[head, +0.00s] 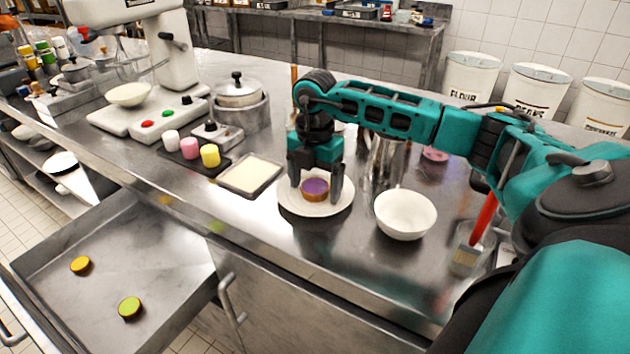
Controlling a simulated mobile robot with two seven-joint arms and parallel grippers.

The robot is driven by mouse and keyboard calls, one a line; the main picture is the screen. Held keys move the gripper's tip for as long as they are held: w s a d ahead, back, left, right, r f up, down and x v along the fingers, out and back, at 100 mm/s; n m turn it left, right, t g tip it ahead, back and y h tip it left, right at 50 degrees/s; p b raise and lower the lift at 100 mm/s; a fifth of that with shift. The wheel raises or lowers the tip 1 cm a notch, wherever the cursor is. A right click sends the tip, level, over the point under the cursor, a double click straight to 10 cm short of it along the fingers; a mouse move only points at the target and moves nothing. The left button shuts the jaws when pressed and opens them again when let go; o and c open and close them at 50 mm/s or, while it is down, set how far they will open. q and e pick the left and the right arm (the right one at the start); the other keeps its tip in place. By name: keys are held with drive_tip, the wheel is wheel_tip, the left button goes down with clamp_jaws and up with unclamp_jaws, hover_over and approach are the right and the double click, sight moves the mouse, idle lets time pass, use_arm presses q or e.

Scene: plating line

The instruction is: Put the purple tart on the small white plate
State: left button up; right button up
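The purple tart (315,189), with a brown crust, is on the small white plate (290,205) near the middle of the steel counter. My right gripper (316,194) comes down over the plate from above, with one finger on each side of the tart. Its fingers are spread wide, near the outer edges of the gripper body, and look slightly apart from the crust. The tart sits level and appears to rest on the plate. My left gripper is not in view.
A white bowl (405,214) stands just right of the plate. A square white tray (250,174) and coloured jars (190,148) are to the left. An open drawer (170,290) holds a yellow tart (81,265) and a green tart (129,308). A brush (483,220) stands at right.

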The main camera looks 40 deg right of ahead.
sight(315, 186)
wheel_tip(315, 186, up, 12)
drive_tip(key=shift+r+p, duration=0.2)
drive_tip(key=shift+p, duration=0.1)
idle(0.3)
drive_tip(key=shift+a+f, duration=0.1)
idle(0.5)
